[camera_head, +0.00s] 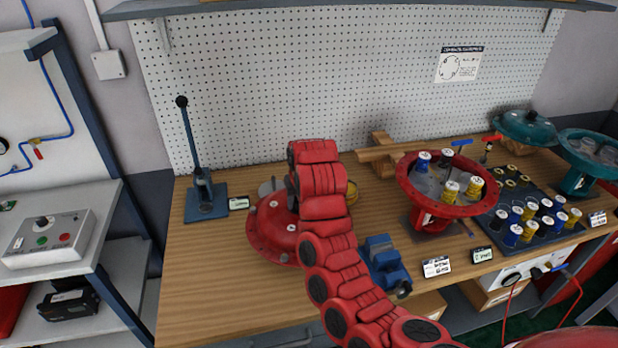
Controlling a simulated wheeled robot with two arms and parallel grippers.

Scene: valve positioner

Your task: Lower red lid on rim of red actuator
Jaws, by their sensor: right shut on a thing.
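The red lid (268,235) is a domed disc with a bolt-hole flange, over the middle of the bench. My red right arm hides its right part. My right gripper (292,200) is at the lid's top, mostly hidden behind my arm links, and is shut on the lid. I cannot tell if the lid touches the bench or hangs just above it. The red actuator (404,188) is an open bowl with a holed rim, standing to the right of the lid. Several blue- and yellow-capped springs (450,190) stand inside it. My left gripper is not in view.
A blue vise (384,262) sits between lid and actuator, near the front. A dark tray (490,240) of capped springs lies right of the actuator, with a teal actuator (578,180) beyond. A lever press (205,198) stands left. The bench's (200,290) front left is bare.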

